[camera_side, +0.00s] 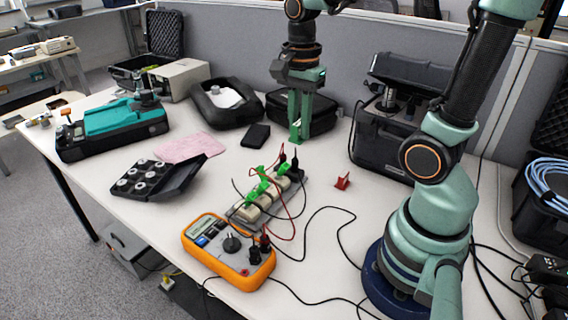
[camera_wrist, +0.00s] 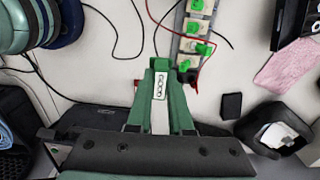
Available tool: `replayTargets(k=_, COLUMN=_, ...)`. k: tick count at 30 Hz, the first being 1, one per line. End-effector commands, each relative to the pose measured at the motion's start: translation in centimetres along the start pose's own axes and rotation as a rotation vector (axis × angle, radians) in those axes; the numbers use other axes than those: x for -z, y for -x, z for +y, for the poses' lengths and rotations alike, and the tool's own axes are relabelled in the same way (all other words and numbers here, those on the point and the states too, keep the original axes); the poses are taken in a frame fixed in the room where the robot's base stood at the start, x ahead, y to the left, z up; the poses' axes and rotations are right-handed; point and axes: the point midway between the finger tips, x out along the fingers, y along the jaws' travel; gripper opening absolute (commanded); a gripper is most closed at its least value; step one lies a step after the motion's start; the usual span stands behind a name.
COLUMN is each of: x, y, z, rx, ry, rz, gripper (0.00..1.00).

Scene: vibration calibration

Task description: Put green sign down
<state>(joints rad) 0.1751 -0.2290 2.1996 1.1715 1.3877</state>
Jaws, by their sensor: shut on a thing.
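My gripper (camera_side: 297,130) points straight down over the back middle of the table, in front of the black case. It is shut on the green sign (camera_side: 296,137), whose lower end shows bright green at the fingertips. I cannot tell whether the sign touches the table. A small red sign (camera_side: 342,181) stands on the table to the right, apart from my gripper.
A terminal strip (camera_side: 250,211) with green clips (camera_side: 257,190) and red and black leads lies in front of my gripper. An orange meter (camera_side: 229,252) is nearer the front. A black case (camera_side: 318,117) stands close behind; a larger open case (camera_side: 385,140) is right. A black pad (camera_side: 256,135) lies left.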

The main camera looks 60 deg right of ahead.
Motion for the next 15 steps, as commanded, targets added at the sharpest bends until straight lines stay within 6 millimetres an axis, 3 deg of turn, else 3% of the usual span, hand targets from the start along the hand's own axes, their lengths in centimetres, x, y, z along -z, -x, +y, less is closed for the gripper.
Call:
replayTargets(k=5, x=-1.2, y=-1.4, z=0.7, rx=-0.004, ry=-0.008, rz=-0.001, gripper=0.00)
replayTargets(k=15, x=-1.1, y=-9.4, z=0.8, rx=-0.010, ry=-0.009, rz=-0.001, gripper=0.00)
